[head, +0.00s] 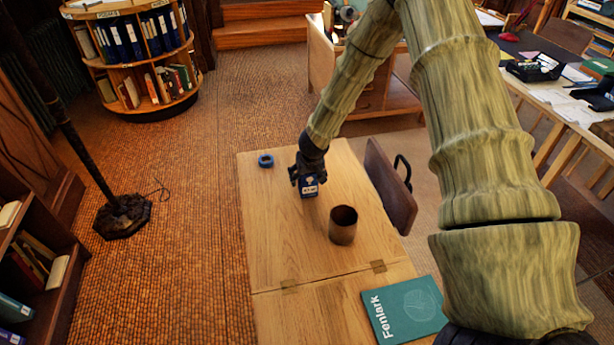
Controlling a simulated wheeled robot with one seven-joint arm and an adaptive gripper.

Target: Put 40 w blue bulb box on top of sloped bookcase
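The small blue bulb box (309,189), with a pale label, is at the far part of the wooden drafting table. My gripper (308,178) points down at it from above, its dark fingers close around the top of the box. The view is too small to tell whether they are shut on it, or whether the box touches the table. A dark wooden bookcase (66,297) with books stands at the lower left, partly cut off by the picture edge; I cannot tell if its top is sloped.
On the table (272,232) are a blue ring-shaped roll (266,160), a brown cup (343,226) and a teal book (404,310). A chair (390,187) stands at its right. A round bookcase (146,95) is at the back left, a dark stand (122,215) at left. Carpet between is clear.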

